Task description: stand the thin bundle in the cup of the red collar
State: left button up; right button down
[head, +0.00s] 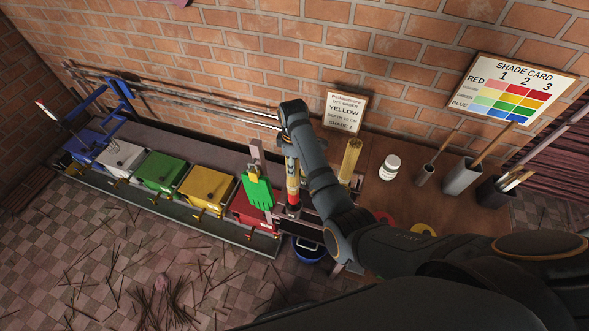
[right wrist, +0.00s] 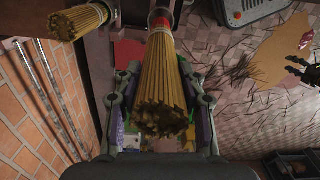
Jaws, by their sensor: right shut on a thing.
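My right gripper (right wrist: 160,78) is shut around a bundle of thin yellow-tan sticks (right wrist: 161,97). The bundle's near end faces the wrist camera. At its far end is a red collar (right wrist: 160,22); I cannot tell how deep the bundle sits in it. In the head view the held bundle (head: 292,166) is upright, its lower end at the red part (head: 293,186), above a dark base. My arm partly hides it. A second bundle (head: 350,160) stands to the right, also in the right wrist view (right wrist: 80,20).
A row of boxes, blue, white, green (head: 160,172), yellow (head: 205,187) and red (head: 246,214), runs left. A green glove-like thing (head: 258,192) hangs at the red box. A white jar (head: 389,167) and tool pots (head: 462,177) stand right. A blue bucket (head: 307,250) is below.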

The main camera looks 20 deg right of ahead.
jog(key=r, duration=0.5)
jog(key=shift+s+r, duration=0.1)
jog(key=shift+s, duration=0.1)
jog(key=shift+r, duration=2.2)
pick_arm(q)
jog(key=shift+r, duration=0.1)
pick_arm(e)
jog(key=shift+f, duration=0.1)
